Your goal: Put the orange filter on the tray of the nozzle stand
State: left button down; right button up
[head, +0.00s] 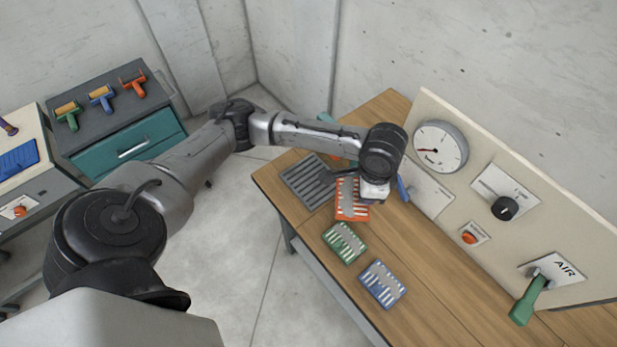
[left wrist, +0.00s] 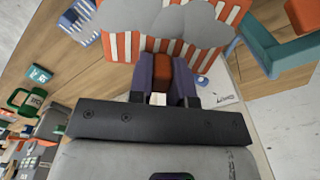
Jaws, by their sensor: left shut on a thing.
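The orange filter (head: 352,208), a flat panel with white slats and a grey wavy piece, is under my left wrist in the head view. In the left wrist view the orange filter (left wrist: 118,46) fills the top. My left gripper (left wrist: 162,72) is shut on its orange tab. A dark grey slatted tray (head: 304,182) is just left of the filter in the head view; the filter appears beside its right edge. I cannot tell whether the filter touches the bench or hangs above it. The nozzle stand is mostly hidden by my arm. My right gripper is not in view.
A green filter (head: 344,243) and a blue filter (head: 382,285) lie on the wooden bench (head: 440,285). A panel with a gauge (head: 440,147), a black knob (head: 505,208) and a green AIR lever (head: 528,300) stands along the back. A teal part (left wrist: 270,55) shows in the left wrist view.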

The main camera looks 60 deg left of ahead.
pick_arm(q)
jog(key=s+a+f+m+p, duration=0.4)
jog(key=s+a+f+m, duration=0.2)
jog(key=s+a+m, duration=0.3)
jog(key=w+a+f, duration=0.1)
jog(key=a+f, duration=0.1)
jog(key=a, duration=0.1)
jog(key=w+a+f+b, duration=0.1)
jog(key=w+a+f, duration=0.1)
jog(key=a, duration=0.2)
jog(key=w+a+f, duration=0.2)
jog(key=a+f, duration=0.1)
jog(key=shift+a, duration=0.4)
jog(key=shift+f+b, duration=0.3)
jog(key=shift+f, duration=1.6)
jog(key=shift+f, duration=0.2)
jog(key=c, duration=1.1)
grip_release()
jog(key=shift+o, duration=0.2)
